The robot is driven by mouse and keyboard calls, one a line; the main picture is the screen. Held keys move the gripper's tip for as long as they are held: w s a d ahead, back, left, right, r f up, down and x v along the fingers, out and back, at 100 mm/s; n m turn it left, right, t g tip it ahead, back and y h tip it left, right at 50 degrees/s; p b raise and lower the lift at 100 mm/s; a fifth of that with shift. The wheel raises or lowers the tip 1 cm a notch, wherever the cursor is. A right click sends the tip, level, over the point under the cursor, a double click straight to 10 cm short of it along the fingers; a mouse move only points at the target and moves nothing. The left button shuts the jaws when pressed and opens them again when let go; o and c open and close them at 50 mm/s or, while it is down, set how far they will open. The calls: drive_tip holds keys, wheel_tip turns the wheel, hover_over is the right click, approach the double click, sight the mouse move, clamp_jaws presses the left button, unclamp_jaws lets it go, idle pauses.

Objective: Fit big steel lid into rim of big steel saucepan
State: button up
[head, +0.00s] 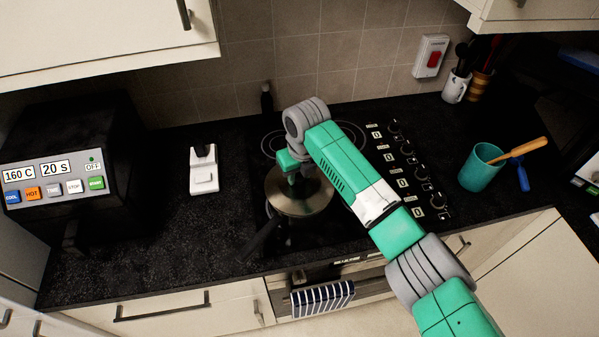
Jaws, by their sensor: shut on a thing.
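The big steel lid (291,205) is a round, shiny disc at the front left of the hob. The big steel saucepan lies under it; mostly its dark handle (262,238) shows, pointing to the front left. The lid hides the pan's rim, so I cannot tell whether the lid is seated in it or just above it. My gripper (301,180) is over the lid's middle, pointing down, and is shut on the lid, seemingly at its knob. My wrist and forearm hide the fingertips and the lid's far right side.
Hob knobs (421,173) line the right side. A teal mug (481,168) with utensils stands further right. A white stand (203,172) and a black box with buttons (70,165) are on the left. A striped towel (322,299) hangs below the counter edge.

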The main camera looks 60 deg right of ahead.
drive_tip(key=shift+f+b, duration=0.5)
drive_tip(key=shift+f, duration=0.2)
drive_tip(key=o, duration=1.1)
drive_tip(key=shift+r, duration=0.1)
drive_tip(key=r, duration=0.5)
drive_tip(key=s+r, duration=0.1)
drive_tip(key=r, duration=0.1)
drive_tip(key=shift+a+r+b, duration=0.35)
drive_tip(key=shift+b, duration=0.05)
